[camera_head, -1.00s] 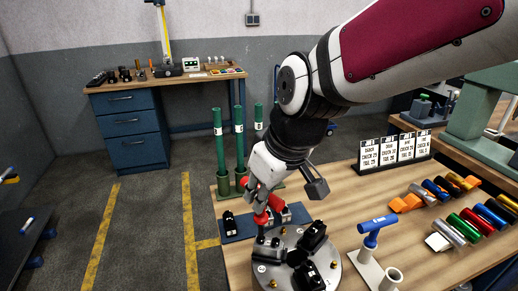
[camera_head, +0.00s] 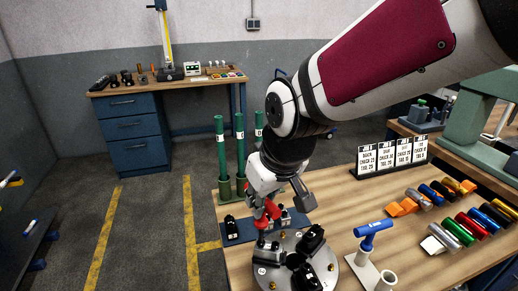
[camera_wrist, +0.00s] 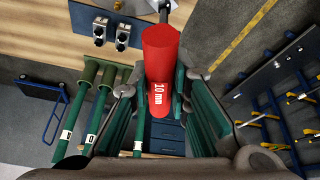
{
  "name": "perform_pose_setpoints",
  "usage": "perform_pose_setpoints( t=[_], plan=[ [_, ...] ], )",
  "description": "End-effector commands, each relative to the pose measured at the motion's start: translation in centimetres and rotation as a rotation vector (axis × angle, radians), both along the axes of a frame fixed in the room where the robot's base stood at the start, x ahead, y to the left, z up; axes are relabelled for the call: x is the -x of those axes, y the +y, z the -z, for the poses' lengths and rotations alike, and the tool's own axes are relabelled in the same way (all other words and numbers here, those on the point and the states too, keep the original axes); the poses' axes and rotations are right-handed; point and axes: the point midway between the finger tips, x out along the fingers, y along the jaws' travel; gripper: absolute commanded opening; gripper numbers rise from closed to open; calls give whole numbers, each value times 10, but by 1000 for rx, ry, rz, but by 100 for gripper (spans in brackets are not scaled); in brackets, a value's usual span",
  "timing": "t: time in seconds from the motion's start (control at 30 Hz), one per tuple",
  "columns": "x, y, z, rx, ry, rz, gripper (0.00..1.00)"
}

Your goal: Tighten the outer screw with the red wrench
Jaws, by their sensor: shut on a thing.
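My gripper (camera_head: 263,205) is shut on the red wrench (camera_head: 272,211), above the left far side of the round grey chuck (camera_head: 300,242). In the wrist view, the wrench's red handle, marked 10 mm (camera_wrist: 160,75), sits between the green-lined fingers. Its lower end points down near the chuck's far left edge; I cannot tell whether it touches a screw. The chuck carries several black jaws (camera_head: 312,238). Small brass screws show on its face, one near the front edge (camera_head: 273,284) and one at the right (camera_head: 333,265).
A blue T-handled tool (camera_head: 374,228) stands in a pale holder right of the chuck. A blue plate (camera_head: 240,231) with black blocks lies behind it. Green tubes (camera_head: 220,150) stand at the back left. Coloured cylinders (camera_head: 470,224) and number cards (camera_head: 390,155) are at the right.

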Motion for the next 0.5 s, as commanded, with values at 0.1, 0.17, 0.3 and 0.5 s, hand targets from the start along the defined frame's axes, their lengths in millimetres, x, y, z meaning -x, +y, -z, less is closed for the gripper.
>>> perform_pose_setpoints(
  t=[0.1, 0.17, 0.3, 0.5],
  plan=[
    [2, -1, 3, 4, 8, 3, 0],
    [2, -1, 2, 5, 8, 14, 0],
    [2, -1, 2, 5, 8, 57, 0],
    [2, -1, 2, 5, 7, 157, 0]
  ],
)
